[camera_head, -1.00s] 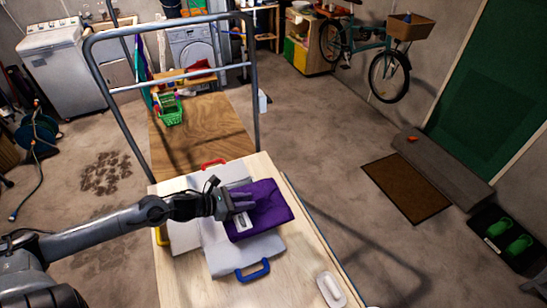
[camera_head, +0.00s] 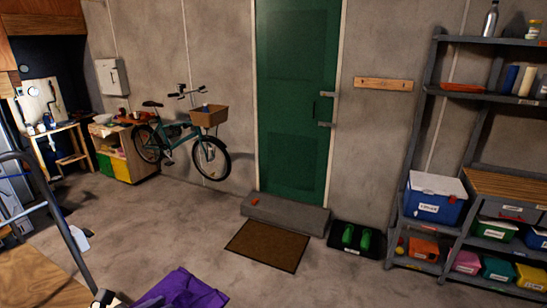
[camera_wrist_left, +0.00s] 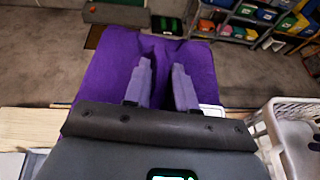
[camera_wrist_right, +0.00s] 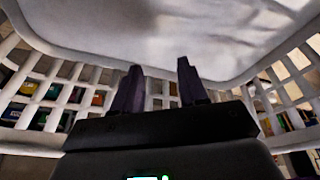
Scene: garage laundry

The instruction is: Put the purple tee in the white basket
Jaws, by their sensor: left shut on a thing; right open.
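The purple tee (camera_head: 183,291) shows at the bottom edge of the head view, only its upper part in frame. In the left wrist view the tee (camera_wrist_left: 92,75) is spread around my left gripper (camera_wrist_left: 160,66), which is shut on it. A white label shows beside the right finger. The white basket (camera_wrist_left: 272,140), with slatted walls, stands to the right of the tee, apart from it. My right gripper (camera_wrist_right: 158,66) is open and close to the white basket (camera_wrist_right: 70,72), whose slatted walls surround it in view. I cannot tell whether it touches the basket.
A cart rail (camera_head: 60,215) and wooden deck (camera_head: 40,278) are at the lower left. Shelves with bins (camera_head: 434,198) stand right. The middle floor is clear.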

